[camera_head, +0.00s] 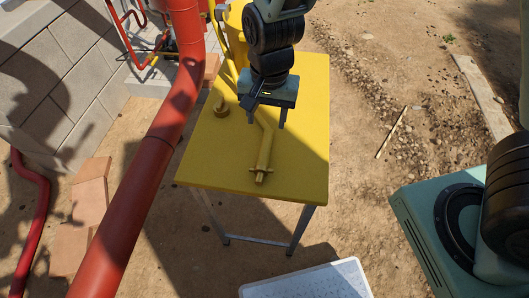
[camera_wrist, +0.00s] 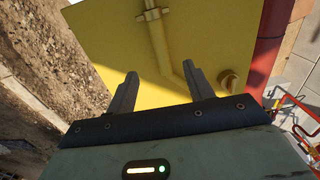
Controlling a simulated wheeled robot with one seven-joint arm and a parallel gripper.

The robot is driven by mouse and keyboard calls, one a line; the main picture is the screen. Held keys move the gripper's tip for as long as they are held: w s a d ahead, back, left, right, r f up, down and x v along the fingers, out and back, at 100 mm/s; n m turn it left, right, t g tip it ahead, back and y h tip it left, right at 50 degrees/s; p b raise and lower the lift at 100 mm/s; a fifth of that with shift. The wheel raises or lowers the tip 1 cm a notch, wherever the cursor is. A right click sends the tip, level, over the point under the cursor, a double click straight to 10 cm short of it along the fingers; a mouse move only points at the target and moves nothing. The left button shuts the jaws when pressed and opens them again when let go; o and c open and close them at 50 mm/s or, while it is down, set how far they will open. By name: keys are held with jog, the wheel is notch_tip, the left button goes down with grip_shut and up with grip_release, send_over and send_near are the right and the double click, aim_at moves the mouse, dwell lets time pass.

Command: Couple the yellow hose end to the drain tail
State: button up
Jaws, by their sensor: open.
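A yellow hose end (camera_head: 264,153) lies along the yellow table top, with a winged collar near its front tip. Its back part bends and passes under my gripper (camera_head: 267,120). In the wrist view the hose end (camera_wrist: 160,42) runs away from between the fingertips of my gripper (camera_wrist: 160,82), its collar at the top. My gripper is open, pointing down over the table, and holds nothing. I cannot tell whether this is the drain tail.
The yellow table (camera_head: 304,163) has free room right of the hose end. A thick red pipe (camera_head: 150,180) slants past its left side. A block wall (camera_head: 65,65) stands at the left. A pale speckled panel (camera_head: 305,281) lies at the front. Open dirt is at the right.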

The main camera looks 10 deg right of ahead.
send_over(265, 150)
notch_tip(265, 150, down, 8)
jog(key=shift+s+f+p, duration=0.1)
jog(key=shift+f+p, duration=0.55)
jog(key=shift+f, duration=2)
grip_shut()
